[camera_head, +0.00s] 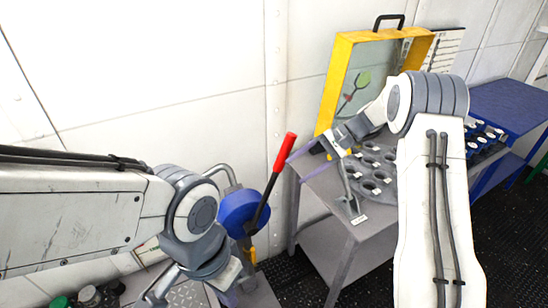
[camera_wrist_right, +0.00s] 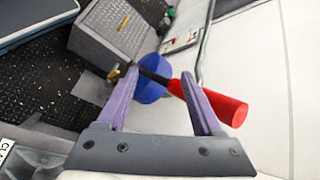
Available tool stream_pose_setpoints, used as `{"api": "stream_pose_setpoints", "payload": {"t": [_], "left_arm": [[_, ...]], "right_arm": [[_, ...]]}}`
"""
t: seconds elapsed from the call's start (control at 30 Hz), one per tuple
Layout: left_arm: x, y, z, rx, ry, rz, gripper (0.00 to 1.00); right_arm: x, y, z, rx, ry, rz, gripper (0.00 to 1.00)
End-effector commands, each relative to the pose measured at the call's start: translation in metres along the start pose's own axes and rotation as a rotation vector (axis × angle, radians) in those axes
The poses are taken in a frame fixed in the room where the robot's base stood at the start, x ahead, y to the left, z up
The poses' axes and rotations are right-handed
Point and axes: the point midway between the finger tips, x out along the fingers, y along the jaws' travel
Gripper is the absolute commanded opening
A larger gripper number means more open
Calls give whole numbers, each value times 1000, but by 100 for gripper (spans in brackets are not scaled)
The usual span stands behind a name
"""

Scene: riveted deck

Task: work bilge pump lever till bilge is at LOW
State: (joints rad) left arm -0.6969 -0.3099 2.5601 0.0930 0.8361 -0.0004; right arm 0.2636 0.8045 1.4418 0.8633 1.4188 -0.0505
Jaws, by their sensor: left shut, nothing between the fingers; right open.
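The pump lever has a red grip (camera_head: 285,152) on a black shaft (camera_head: 262,207), tilted up and right from a blue round pump body (camera_head: 238,210). In the right wrist view the red grip (camera_wrist_right: 222,104) passes behind one finger, with the blue body (camera_wrist_right: 152,90) beyond the fingertips. My right gripper (camera_head: 306,150) is open, close to the right of the grip; it also shows in the wrist view (camera_wrist_right: 158,74). Contact with the grip cannot be told. My left gripper (camera_head: 228,297) is shut and empty, low near the pump's base, mostly hidden by its wrist. No bilge level is readable.
A grey table (camera_head: 325,205) with round holes stands right of the pump, with a yellow-framed case (camera_head: 343,85) at its back. A blue bench (camera_head: 510,105) is further right. Small jars (camera_head: 90,297) stand at bottom left. A white wall is behind.

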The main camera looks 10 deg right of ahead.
Motion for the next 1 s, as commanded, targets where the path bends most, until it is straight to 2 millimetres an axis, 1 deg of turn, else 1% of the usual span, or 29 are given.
{"api": "stream_pose_setpoints", "payload": {"t": [0.03, 0.1, 0.3, 0.37, 0.4, 0.5, 0.6, 0.7, 0.8, 0.87, 1.0], "left_arm": [[6, 0, 0, 0, 0, 0, 0], [10, -1, 0, 0, 0, 0, 0], [20, -1, 1, 0, 0, 0, 0], [22, -2, 1, 0, 0, 0, 0], [23, -2, 1, 0, 0, 0, 0], [24, -2, 1, 0, 0, 0, 0], [23, -2, 1, 0, 0, 0, 0], [23, -2, 1, 0, 0, 0, 0], [23, -2, 1, 0, 0, 0, 0], [22, -2, 1, 0, 0, 0, 0], [16, -1, 1, 0, 0, 0, 0]], "right_arm": [[6, 7, 0, 129, -10, -25, 68], [11, 12, 2, 298, -24, -57, 68], [22, 24, 6, 727, -78, -129, 68], [25, 27, 8, 845, -96, -147, 68], [21, 23, -1, 921, -145, -197, 68], [6, 9, -16, 1065, -284, -309, 68], [-12, -3, -27, 1104, -394, -390, 68], [-27, -9, -35, 1129, -485, -449, 68], [-36, -13, -38, 1139, -535, -481, 68], [-35, -16, -38, 1140, -547, -486, 68], [-22, -28, -33, 1140, -549, -482, 68]]}}
